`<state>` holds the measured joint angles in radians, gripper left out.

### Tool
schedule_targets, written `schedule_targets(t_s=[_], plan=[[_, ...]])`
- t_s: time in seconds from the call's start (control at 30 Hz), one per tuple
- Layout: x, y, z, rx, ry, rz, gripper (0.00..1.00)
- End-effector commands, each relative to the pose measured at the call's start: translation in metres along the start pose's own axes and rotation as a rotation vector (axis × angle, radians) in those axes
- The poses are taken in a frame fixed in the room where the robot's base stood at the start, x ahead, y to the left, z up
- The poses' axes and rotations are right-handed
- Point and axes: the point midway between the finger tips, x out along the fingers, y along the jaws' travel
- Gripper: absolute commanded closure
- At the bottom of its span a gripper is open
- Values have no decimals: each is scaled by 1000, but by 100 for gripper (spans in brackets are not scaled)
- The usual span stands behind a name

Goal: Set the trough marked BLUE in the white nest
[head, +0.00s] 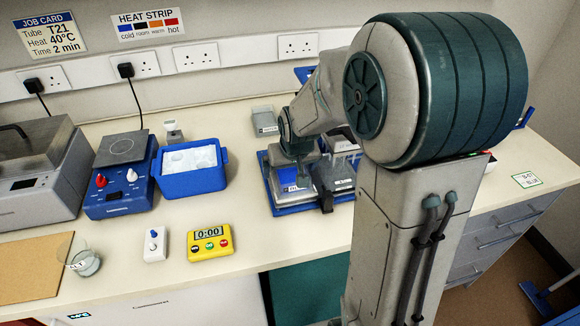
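My gripper (308,190) hangs low over a blue tray (290,211) at the middle of the bench, with one dark finger showing near the tray's front edge. A small container with a blue patch (289,187) is right beside the gripper, on or in a pale fitting in the tray. I cannot read whether it is marked BLUE, nor tell whether the gripper touches it. The gap between the fingers is hidden. A grey trough (263,115) with a small unreadable label stands behind the tray. The white nest is not clearly distinguishable; my arm covers part of this area.
A blue tub of white contents (190,167), a hotplate (122,177), a yellow timer (210,242) and a white switch box (155,245) stand to the left. A glass beaker (85,262) is at the front left.

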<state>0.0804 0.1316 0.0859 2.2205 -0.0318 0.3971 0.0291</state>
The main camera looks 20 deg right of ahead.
Motion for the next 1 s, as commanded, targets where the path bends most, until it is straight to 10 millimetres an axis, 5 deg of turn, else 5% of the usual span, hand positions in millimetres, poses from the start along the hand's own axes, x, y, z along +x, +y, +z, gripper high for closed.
schedule_targets(t_s=[0.33,0.63,1.0], plan=[[-6,0,-1,0,2,0,1],[-56,0,-2,0,7,1,1],[-76,0,60,1,2,0,1]])
